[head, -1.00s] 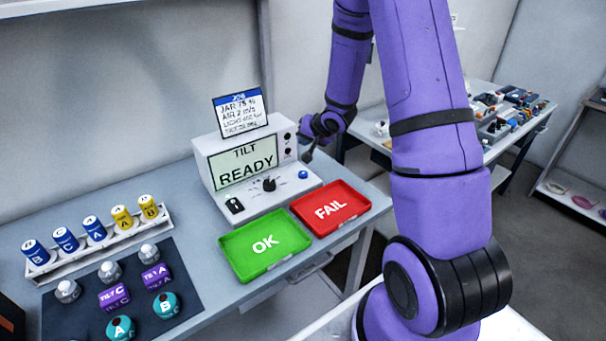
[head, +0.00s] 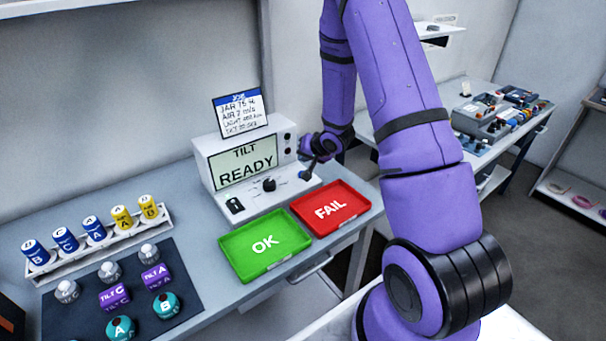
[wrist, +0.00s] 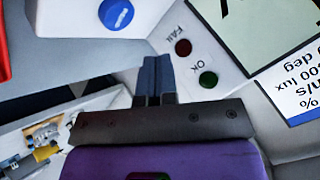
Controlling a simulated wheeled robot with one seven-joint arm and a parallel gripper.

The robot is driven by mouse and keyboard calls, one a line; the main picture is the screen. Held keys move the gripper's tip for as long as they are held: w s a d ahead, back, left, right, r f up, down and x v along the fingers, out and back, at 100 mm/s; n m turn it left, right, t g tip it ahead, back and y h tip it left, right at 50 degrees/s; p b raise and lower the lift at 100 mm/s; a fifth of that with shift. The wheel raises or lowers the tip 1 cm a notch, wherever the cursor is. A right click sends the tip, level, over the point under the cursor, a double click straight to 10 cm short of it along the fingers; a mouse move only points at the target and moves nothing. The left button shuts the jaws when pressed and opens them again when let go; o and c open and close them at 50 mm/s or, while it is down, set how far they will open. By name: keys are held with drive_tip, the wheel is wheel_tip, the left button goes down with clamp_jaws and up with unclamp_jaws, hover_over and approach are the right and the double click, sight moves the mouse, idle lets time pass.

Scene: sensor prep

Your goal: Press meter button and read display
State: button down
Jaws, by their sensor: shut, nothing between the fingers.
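The meter (head: 215,197) is a pale box on the bench. Its display (head: 245,163) reads "TILT READY". A black knob (head: 269,184) and a black switch (head: 235,206) sit on its sloped front. The wrist view shows its round blue button (wrist: 116,13) with a white mark, and red FAIL (wrist: 183,47) and green OK (wrist: 208,79) lamps. In the wrist view the fingertips (wrist: 154,62) appear apart from the button.
A job card (head: 240,112) stands on top of the meter. A green OK tray (head: 240,266) and red FAIL tray (head: 350,226) lie in front. At left are a rack (head: 45,268) of labelled cylinders and a dark mat (head: 195,285) with sensors. Another cluttered table stands behind at right.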

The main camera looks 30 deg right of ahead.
drive_tip(key=shift+f, duration=1.45)
drive_tip(key=shift+f, duration=0.1)
idle(0.9)
drive_tip(key=shift+f, duration=0.3)
drive_tip(key=shift+f, duration=0.45)
idle(0.7)
drive_tip(key=shift+r, duration=0.9)
drive_tip(key=shift+r, duration=2.5)
